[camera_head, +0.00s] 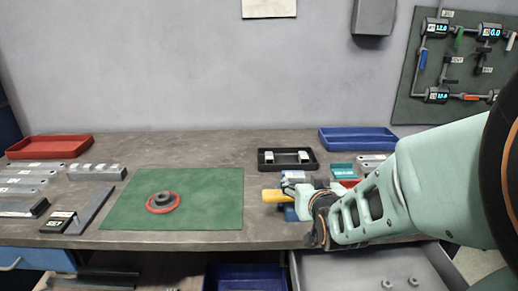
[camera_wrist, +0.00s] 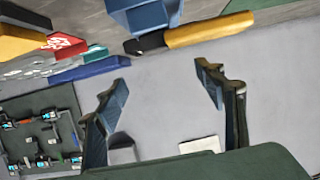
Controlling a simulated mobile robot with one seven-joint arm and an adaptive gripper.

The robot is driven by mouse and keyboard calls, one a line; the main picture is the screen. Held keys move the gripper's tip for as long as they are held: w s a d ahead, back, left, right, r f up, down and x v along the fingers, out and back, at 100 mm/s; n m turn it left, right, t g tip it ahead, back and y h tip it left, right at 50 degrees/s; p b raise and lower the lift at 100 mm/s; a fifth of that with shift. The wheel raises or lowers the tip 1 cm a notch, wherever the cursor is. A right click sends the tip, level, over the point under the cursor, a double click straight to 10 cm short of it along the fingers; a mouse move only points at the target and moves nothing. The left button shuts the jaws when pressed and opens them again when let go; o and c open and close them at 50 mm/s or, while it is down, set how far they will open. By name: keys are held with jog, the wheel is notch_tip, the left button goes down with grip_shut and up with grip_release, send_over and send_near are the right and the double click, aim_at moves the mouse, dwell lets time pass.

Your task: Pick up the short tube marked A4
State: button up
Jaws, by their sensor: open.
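Several grey metal pieces with pale labels (camera_head: 97,172) lie side by side left of the green mat in the head view. Longer grey pieces (camera_head: 26,180) lie farther left. The labels are too small to read, so I cannot tell which piece is marked A4. My gripper (camera_wrist: 162,76) is open in the wrist view, with only grey wall between its fingers. In the head view, my gripper (camera_head: 308,190) is over the right part of the bench, far from those grey pieces, and its fingers are partly hidden among clutter.
A green mat (camera_head: 215,190) carries a red ring (camera_head: 152,209) around a grey round part. A yellow-handled tool (camera_head: 272,195) and a blue block (camera_wrist: 145,18) are close to my gripper. A black tray (camera_head: 265,164), a red tray (camera_head: 48,147) and a blue tray (camera_head: 357,139) stand behind.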

aim_at(296, 177)
jog(key=shift+s+a+f, duration=0.15)
jog(key=shift+a+f, duration=0.05)
jog(key=shift+f, duration=0.2)
jog(key=shift+w+f, duration=0.25)
jog(key=b+x, duration=0.3)
jog(key=x, duration=0.8)
jog(key=shift+w, duration=0.1)
jog(key=c, duration=1.3)
